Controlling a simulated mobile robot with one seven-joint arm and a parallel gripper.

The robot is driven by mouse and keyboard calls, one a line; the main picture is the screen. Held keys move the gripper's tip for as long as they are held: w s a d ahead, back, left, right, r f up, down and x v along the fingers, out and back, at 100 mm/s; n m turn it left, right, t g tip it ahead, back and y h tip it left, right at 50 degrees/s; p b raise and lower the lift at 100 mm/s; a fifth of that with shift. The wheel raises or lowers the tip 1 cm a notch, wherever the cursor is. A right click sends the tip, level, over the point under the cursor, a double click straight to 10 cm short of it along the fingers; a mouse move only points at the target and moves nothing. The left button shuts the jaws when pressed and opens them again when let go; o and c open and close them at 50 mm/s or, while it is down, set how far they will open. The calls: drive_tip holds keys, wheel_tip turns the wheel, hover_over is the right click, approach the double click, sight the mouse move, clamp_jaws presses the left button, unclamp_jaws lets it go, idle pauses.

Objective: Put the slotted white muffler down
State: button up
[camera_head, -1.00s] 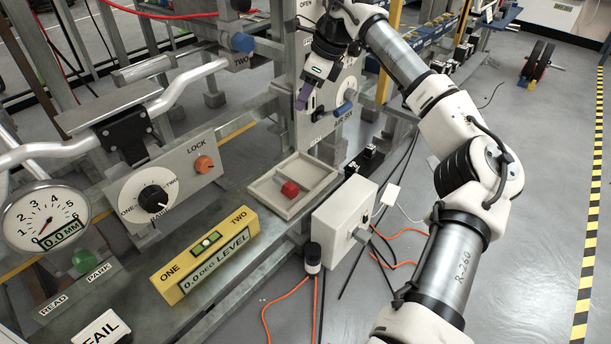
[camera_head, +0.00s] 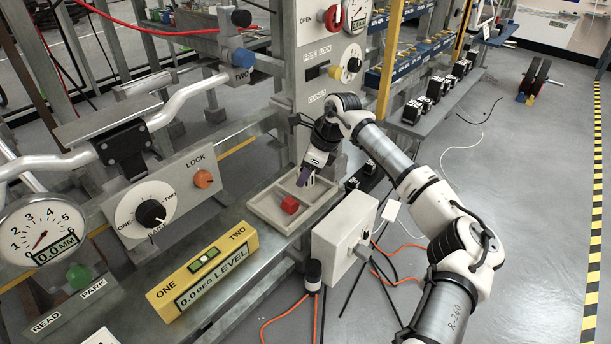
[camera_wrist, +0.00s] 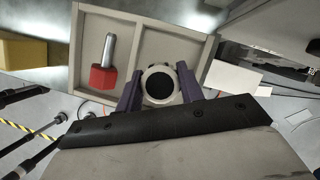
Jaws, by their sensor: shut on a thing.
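The muffler (camera_wrist: 160,86) is a round white ring with a dark round middle, seen end-on in the wrist view. My gripper (camera_wrist: 159,92) is shut on it, one purple finger on each side. The muffler's slots do not show, and I cannot make it out in the head view. In the head view my gripper (camera_head: 304,178) points down over the back of the shallow grey two-part tray (camera_head: 270,223). In the wrist view the muffler overlaps the right compartment of the tray (camera_wrist: 152,22). I cannot tell whether it touches the tray floor.
A red part (camera_head: 289,204) with a metal pin (camera_wrist: 107,50) lies in the tray's left compartment in the wrist view. A yellow level (camera_head: 203,268) lies in front. The upright panel (camera_head: 312,75) rises behind.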

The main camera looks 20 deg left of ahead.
drive_tip(key=shift+f, duration=0.65)
drive_tip(key=shift+f, duration=0.15)
drive_tip(key=o, duration=0.9)
drive_tip(key=shift+o, duration=0.2)
drive_tip(key=v, duration=1.2)
